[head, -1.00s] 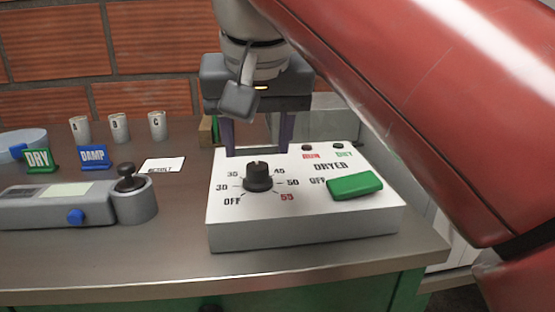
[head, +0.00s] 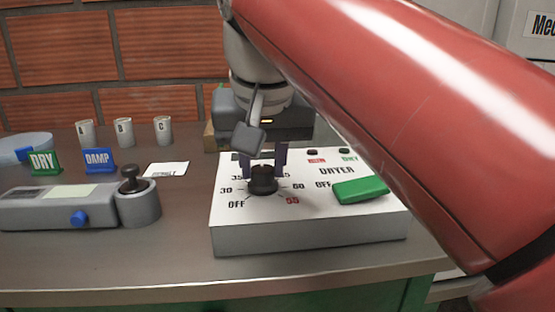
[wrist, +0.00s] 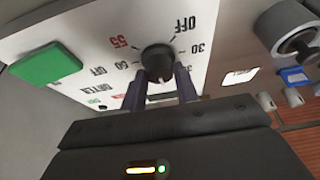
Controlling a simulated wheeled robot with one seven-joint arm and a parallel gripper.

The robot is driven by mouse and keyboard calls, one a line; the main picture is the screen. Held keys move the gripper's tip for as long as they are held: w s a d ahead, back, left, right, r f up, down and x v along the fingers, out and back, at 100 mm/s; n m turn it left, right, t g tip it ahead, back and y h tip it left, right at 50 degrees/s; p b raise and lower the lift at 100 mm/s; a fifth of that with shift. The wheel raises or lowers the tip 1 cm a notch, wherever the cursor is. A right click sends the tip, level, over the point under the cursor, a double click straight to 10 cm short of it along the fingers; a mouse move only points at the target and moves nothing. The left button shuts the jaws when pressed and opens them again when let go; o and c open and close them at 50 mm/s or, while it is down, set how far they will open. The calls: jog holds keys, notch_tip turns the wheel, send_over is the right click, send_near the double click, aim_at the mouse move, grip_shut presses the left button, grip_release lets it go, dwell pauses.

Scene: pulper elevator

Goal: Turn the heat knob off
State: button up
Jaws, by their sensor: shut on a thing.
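The black heat knob (head: 263,182) stands on top of the white dryer box (head: 300,238), in a ring of printed marks with OFF at its lower left and a red 55 at its lower right. My gripper (head: 264,168) reaches down from behind the box, its two dark fingers on either side of the knob. In the wrist view the knob (wrist: 158,56) sits between the fingertips of my gripper (wrist: 160,76), which is shut on it. The fingers and arm hide part of the dial's far marks. I cannot make out where the knob's pointer stands.
A green switch (head: 360,190) is on the box's right side. To the left are a grey device (head: 60,207) with a blue knob, DRY (head: 45,163) and DAMP (head: 99,160) signs, a white card (head: 166,169) and cups (head: 124,132). My red arm covers the upper right.

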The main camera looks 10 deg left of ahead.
jog(key=shift+n, duration=0.4)
jog(key=n+y, duration=0.1)
jog(key=n, duration=0.2)
jog(key=shift+d+r+p, duration=0.1)
jog(key=shift+p, duration=0.2)
jog(key=n+g+y+p, duration=0.1)
jog(key=n, duration=0.2)
jog(key=shift+w+n+y, duration=0.1)
jog(key=shift+n+y, duration=0.2)
jog(key=n, duration=0.1)
jog(key=n+g+p, duration=0.1)
jog(key=n, duration=0.1)
jog(key=shift+w+d+n+y, duration=0.1)
jog(key=shift+w+n+y, duration=0.05)
jog(key=shift+n+y, duration=0.15)
jog(key=n+g+p, duration=0.2)
jog(key=n, duration=0.2)
jog(key=shift+w+n, duration=0.1)
jog(key=shift+n, duration=0.2)
jog(key=n+g, duration=0.2)
jog(key=n, duration=0.3)
jog(key=shift+w+p, duration=0.15)
jog(key=shift+p, duration=0.15)
jog(key=n+g, duration=0.1)
jog(key=n, duration=0.2)
jog(key=n+g+h, duration=0.1)
jog(key=n, duration=0.2)
jog(key=shift+w+h, duration=0.1)
jog(key=shift+h, duration=0.2)
jog(key=shift+n, duration=0.3)
